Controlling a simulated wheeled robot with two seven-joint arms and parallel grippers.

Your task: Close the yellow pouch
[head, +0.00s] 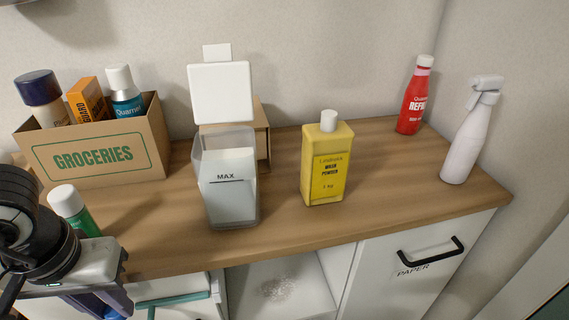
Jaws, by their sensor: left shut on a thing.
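The yellow pouch (327,165), labelled as wash powder, 1 kg, stands upright on the wooden counter right of centre. A white cap (329,120) sits at its top; I cannot tell how tight it is. My left gripper (116,285) is at the lower left, low at the counter's front edge and well apart from the pouch. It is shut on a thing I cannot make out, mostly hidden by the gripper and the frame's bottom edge. My right gripper is not in view.
A clear bin marked MAX (228,205), its white lid (221,92) raised, stands left of the pouch. A groceries box (98,150) and green bottle (76,209) are left. A red bottle (413,98) and white spray bottle (469,138) are right. The counter (400,185) between is clear.

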